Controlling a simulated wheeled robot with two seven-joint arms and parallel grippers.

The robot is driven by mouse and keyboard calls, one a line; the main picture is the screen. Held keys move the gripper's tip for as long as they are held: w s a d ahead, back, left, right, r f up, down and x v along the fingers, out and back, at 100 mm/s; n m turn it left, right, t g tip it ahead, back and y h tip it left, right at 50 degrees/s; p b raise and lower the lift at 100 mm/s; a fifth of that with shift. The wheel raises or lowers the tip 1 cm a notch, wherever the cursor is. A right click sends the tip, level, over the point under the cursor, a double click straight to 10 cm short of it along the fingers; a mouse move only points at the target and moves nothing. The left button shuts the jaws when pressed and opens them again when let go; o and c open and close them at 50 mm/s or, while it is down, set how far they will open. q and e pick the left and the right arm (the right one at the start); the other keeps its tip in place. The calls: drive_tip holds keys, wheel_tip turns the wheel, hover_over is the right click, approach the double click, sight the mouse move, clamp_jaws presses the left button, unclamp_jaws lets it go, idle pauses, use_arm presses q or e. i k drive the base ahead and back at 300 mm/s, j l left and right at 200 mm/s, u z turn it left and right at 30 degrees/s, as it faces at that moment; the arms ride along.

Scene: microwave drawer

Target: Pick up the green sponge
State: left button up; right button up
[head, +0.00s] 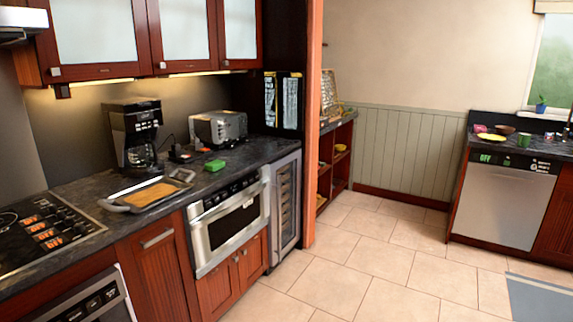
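The green sponge (214,165) lies on the dark countertop (240,158) on the left side of the head view. It is a small bright green block near the counter's front edge, above the microwave drawer (228,222). The microwave drawer is steel-fronted and looks shut. Neither of my grippers shows in the head view.
A metal tray with orange-brown food (150,196) sits left of the sponge. A coffee maker (133,135) and a toaster (217,128) stand behind. A cooktop (42,235) is at the far left. The tiled floor (385,262) in front is clear.

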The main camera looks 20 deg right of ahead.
sight(212, 167)
drive_tip(key=z, duration=0.25)
drive_tip(key=i+l+z, duration=0.55)
drive_tip(key=i+l, duration=0.15)
drive_tip(key=i, duration=0.15)
drive_tip(key=i+l+z, duration=0.3)
drive_tip(key=i, duration=0.15)
drive_tip(key=i+u, duration=0.85)
